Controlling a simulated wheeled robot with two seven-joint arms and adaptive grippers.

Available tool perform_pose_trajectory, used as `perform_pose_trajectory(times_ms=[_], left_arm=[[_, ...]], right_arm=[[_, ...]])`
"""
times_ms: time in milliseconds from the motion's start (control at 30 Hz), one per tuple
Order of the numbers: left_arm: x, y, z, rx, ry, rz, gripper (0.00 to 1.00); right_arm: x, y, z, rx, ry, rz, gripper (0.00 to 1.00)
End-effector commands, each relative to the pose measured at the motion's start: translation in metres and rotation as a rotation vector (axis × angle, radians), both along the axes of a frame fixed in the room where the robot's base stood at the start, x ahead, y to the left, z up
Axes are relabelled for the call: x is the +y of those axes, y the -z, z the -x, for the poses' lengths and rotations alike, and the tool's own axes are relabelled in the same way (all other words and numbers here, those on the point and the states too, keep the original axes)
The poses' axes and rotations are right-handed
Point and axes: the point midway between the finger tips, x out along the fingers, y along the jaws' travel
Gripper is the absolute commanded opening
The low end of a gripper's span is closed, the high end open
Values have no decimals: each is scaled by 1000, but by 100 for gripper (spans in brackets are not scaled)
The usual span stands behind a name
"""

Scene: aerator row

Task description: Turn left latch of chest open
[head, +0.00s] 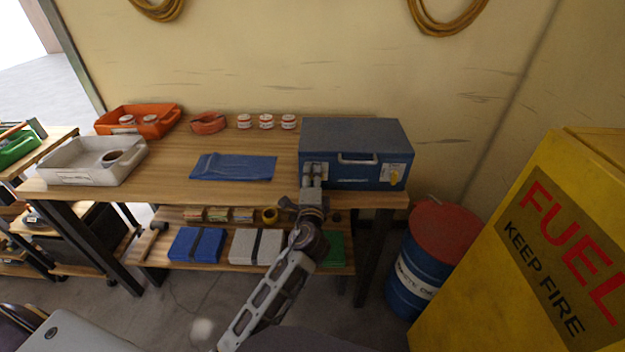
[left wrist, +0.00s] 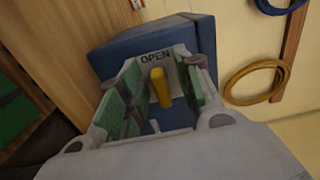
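In the left wrist view the latch is a yellow lever (left wrist: 161,88) on a pale plate, below the word OPEN (left wrist: 155,57). My left gripper (left wrist: 163,82) is open, its green-padded fingers on either side of the lever. A gap shows on the left; I cannot tell whether the right finger touches. The right latch (head: 394,178) is also yellow. My right gripper is out of view.
The bench (head: 170,150) holds a blue cloth (head: 233,167), a white tray (head: 75,172), an orange tray (head: 160,130) and several small jars. A drum (head: 412,270) and a yellow fuel cabinet (head: 475,250) stand to the right.

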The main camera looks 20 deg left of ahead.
Motion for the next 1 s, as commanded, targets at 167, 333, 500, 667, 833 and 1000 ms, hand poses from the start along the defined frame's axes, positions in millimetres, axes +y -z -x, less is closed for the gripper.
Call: perform_pose_trajectory(times_ms=[167,333,500,667,833,1000], left_arm=[[-1,1,1,2,1,0,34],[-2,2,4,3,2,0,34],[-5,3,12,4,3,0,34],[-8,3,26,5,2,-1,34],[-13,3,42,5,2,0,34],[-17,3,58,4,2,0,34]], right_arm=[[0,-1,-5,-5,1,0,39],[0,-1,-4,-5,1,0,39],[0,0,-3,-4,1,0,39],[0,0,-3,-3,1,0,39],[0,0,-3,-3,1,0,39],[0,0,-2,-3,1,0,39]])
